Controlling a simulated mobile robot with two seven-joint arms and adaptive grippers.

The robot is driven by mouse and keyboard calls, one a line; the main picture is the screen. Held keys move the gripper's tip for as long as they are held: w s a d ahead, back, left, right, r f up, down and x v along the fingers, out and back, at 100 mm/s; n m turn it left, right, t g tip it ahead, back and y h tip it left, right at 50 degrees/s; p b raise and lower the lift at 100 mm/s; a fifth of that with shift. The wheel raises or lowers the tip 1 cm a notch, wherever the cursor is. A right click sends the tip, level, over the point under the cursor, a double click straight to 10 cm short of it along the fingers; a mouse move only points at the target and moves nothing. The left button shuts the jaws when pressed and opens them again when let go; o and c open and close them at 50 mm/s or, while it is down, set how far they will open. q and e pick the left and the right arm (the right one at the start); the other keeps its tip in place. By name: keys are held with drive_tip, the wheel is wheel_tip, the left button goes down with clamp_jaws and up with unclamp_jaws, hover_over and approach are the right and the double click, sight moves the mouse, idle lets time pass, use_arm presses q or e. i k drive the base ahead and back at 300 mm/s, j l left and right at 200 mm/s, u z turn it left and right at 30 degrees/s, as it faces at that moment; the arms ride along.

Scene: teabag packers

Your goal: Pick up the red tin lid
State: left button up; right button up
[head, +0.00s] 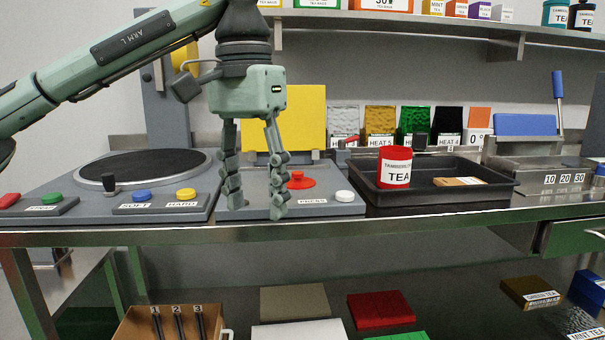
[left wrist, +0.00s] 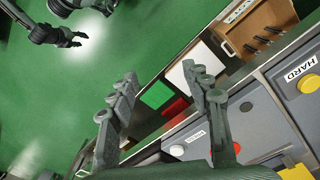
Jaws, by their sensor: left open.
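The white tin (head: 394,175) marked TEA stands upright in the dark tray (head: 440,203), right of centre in the head view. Its red lid (head: 396,153) sits on top of it. My left gripper (head: 257,207) is open and empty, pointing down over the press station, left of the tin and apart from it. Its open fingers also show in the left wrist view (left wrist: 162,82), where the tin and lid are not seen. A dark gripper, seemingly my right (left wrist: 76,39), shows far off in the upper left of that view, too small to read.
A tan packet (head: 460,182) lies right of the tin in the tray. The press's red disc (head: 300,182) and white button (head: 345,196) are near my left gripper. A yellow panel (head: 297,112) stands behind it. A metal bin (head: 545,178) stands right of the tray.

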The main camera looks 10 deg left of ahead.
sight(297, 183)
drive_tip(key=i, duration=1.15)
